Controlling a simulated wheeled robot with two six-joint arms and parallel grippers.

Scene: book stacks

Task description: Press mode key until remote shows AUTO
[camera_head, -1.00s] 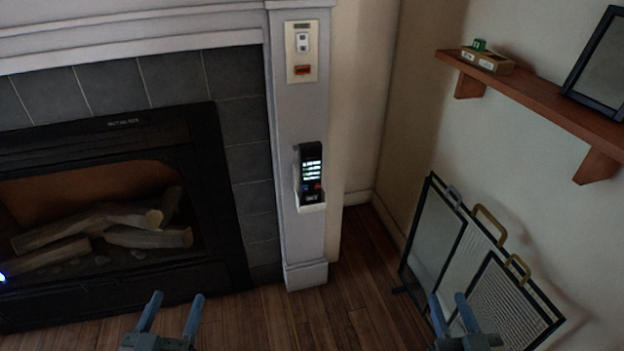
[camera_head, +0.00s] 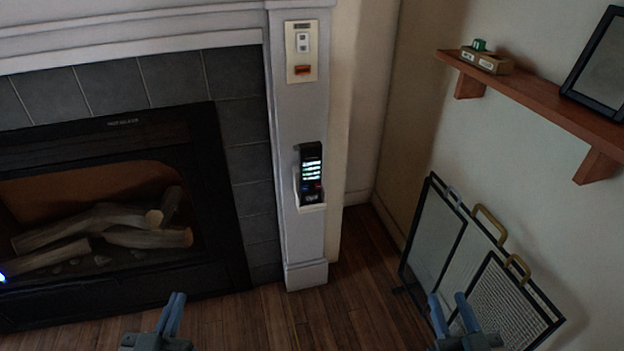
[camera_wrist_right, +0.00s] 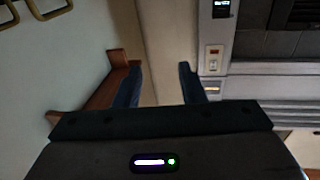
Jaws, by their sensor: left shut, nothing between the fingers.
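The remote (camera_head: 311,172) is black with a small lit screen and sits upright in a white holder (camera_head: 312,207) on the fireplace's white pillar. Its screen shows several lines of bright text, too small to read. Coloured keys show below the screen, but I cannot tell which is the mode key. The remote's lit screen also shows at the top of the right wrist view (camera_wrist_right: 221,4). My left gripper (camera_head: 176,298) is shut and empty, low in front of the fireplace and apart from the remote. My right gripper (camera_head: 450,300) is open and empty at the lower right; its spread fingers (camera_wrist_right: 160,80) show in the wrist view.
A wall plate (camera_head: 302,52) with a switch and a red-orange part is above the remote. A fireplace (camera_head: 110,215) with logs stands left. A folding screen (camera_head: 475,265) leans at the right, below a wooden shelf (camera_head: 540,95) with a small box and dark frame. Floor between is clear.

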